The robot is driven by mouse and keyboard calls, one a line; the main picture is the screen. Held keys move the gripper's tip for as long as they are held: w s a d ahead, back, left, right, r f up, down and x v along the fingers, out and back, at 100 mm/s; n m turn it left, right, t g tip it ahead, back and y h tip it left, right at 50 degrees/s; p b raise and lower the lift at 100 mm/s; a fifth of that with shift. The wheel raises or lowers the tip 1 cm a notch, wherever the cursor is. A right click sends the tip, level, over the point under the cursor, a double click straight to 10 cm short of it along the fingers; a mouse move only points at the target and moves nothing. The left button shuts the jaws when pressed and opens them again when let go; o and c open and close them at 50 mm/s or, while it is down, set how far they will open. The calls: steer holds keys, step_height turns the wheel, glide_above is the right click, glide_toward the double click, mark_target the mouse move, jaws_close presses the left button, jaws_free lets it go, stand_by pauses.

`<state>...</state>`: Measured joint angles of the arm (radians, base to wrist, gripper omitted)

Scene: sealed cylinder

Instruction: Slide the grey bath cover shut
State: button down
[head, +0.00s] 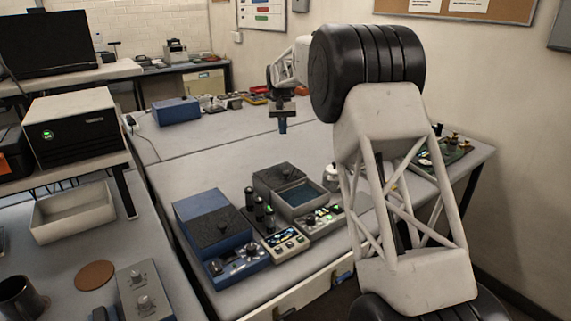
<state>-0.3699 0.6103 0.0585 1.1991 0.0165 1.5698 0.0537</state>
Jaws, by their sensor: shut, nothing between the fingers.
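A grey bath (325,203) stands on the table right of centre in the head view. Its grey cover (278,177), with a small dark knob on top, lies over the back left part. The front right part of the bath is open and shows a bluish inside. My gripper (283,130) points down above the table, behind the bath and clear of it. Its fingers are together and hold nothing. The fingertips are small in this view.
A blue device (208,215) with a dark lid stands left of the bath. Dark bottles (259,209) and a small control box (286,243) stand between them. A silvery pot (331,177) is close to the bath's right. The table behind is mostly clear, with a blue box (176,109) further back.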

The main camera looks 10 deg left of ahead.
steer(key=shift+f, duration=0.15)
glide_above(284, 168)
step_height(284, 168, down, 9)
steer(key=shift+s+r, duration=0.1)
steer(key=shift+r, duration=0.05)
steer(key=shift+s+d+f, duration=0.2)
steer(key=shift+s+f, duration=0.05)
steer(key=shift+s, duration=0.35)
steer(key=shift+s+d+f, duration=0.2)
steer(key=shift+s+f, duration=0.05)
steer(key=shift+s, duration=0.3)
steer(key=shift+s+d+f, duration=0.15)
steer(key=shift+s+d, duration=0.1)
steer(key=shift+s, duration=0.5)
steer(key=shift+s, duration=0.1)
steer(key=s+d, duration=0.9)
steer(key=shift+f, duration=0.15)
steer(key=shift+d, duration=0.1)
